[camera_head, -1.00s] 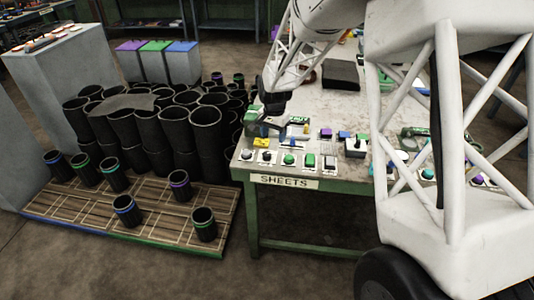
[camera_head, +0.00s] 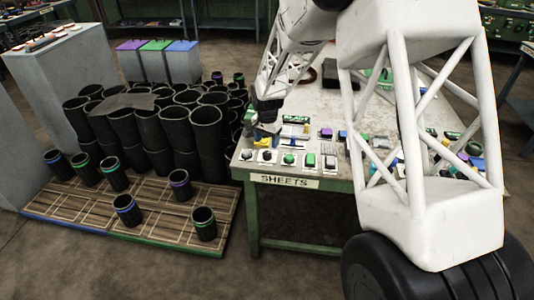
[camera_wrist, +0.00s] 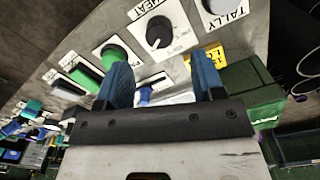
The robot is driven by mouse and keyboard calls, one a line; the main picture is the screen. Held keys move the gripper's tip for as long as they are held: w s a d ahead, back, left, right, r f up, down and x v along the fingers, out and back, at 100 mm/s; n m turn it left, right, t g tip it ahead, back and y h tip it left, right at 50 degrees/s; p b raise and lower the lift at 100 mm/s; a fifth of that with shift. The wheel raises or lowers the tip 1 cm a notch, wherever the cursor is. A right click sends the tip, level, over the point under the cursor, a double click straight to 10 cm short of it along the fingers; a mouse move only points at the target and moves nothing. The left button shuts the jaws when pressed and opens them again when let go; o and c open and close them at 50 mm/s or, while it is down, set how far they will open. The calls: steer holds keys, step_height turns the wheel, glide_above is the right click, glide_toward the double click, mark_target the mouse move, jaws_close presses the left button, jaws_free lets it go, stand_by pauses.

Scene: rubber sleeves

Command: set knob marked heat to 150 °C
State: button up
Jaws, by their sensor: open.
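The knob marked heat (camera_wrist: 158,36) is a round dark knob with a white pointer line, on a white plate in the wrist view. In the head view, the heat knob (camera_head: 266,156) appears to be second from the left in the front row of the table. Its scale is too small to read. My gripper (camera_wrist: 162,74) has two blue fingers spread apart with nothing held between them. The knob lies beyond the fingertips, apart from them. In the head view, my gripper (camera_head: 264,128) hangs above the table's front left corner, behind the knob row.
A yellow block (camera_wrist: 206,60) lies near the right finger. Dark rubber sleeves (camera_head: 160,135) crowd the floor left of the table (camera_head: 256,215).

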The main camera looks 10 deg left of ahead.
mark_target(267, 153)
steer(key=shift+f, duration=3.3)
steer(key=c, duration=0.9)
